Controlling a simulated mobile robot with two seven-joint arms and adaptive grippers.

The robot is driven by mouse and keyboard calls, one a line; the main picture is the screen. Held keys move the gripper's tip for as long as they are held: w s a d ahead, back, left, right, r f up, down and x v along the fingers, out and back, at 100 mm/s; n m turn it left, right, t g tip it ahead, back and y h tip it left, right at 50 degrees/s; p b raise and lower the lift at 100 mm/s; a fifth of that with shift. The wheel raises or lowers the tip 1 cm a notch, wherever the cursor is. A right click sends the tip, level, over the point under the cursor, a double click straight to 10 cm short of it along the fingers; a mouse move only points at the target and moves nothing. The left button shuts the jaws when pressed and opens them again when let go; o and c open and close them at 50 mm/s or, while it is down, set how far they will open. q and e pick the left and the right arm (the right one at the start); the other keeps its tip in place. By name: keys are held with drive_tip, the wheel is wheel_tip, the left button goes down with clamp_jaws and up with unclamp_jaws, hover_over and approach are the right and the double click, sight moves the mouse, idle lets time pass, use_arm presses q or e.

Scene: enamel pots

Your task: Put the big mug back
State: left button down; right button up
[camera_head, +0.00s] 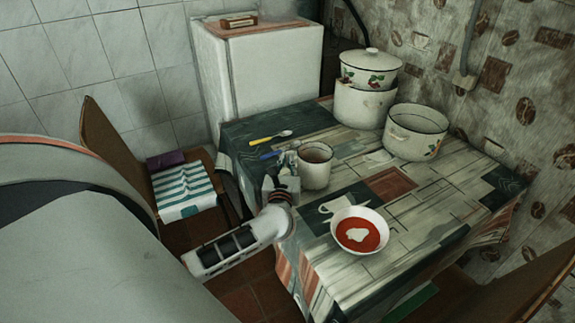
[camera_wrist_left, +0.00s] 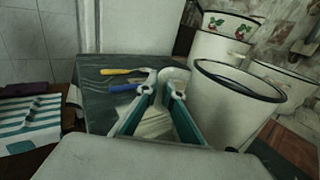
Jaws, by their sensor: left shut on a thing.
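The big mug (camera_head: 315,169) is white enamel with a dark rim and stands upright near the left part of the table. In the left wrist view the big mug (camera_wrist_left: 232,105) is large, just right of the fingers. My left gripper (camera_head: 284,164) is at the mug's left side. Its teal-sided fingers (camera_wrist_left: 160,84) are shut on the mug at its handle side; the handle itself is mostly hidden by the fingers. I cannot tell whether the mug's base touches the table. My right gripper is not in view.
A bowl of red soup (camera_head: 360,231) stands in front of the mug. A yellow-handled spoon (camera_head: 270,138) and a blue-handled utensil (camera_head: 272,155) lie behind and left. A wide pot (camera_head: 415,133) and stacked lidded pots (camera_head: 367,82) stand at the back right.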

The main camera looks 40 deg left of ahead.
use_arm(q)
drive_tip(key=shift+f, duration=0.95)
drive_tip(key=shift+f+b, duration=0.2)
drive_tip(key=shift+b, duration=0.1)
drive_tip(key=c, duration=2.2)
unclamp_jaws()
drive_tip(key=shift+c, duration=0.2)
drive_tip(key=shift+r, duration=0.2)
drive_tip(key=v, duration=1.2)
drive_tip(key=shift+f, duration=0.1)
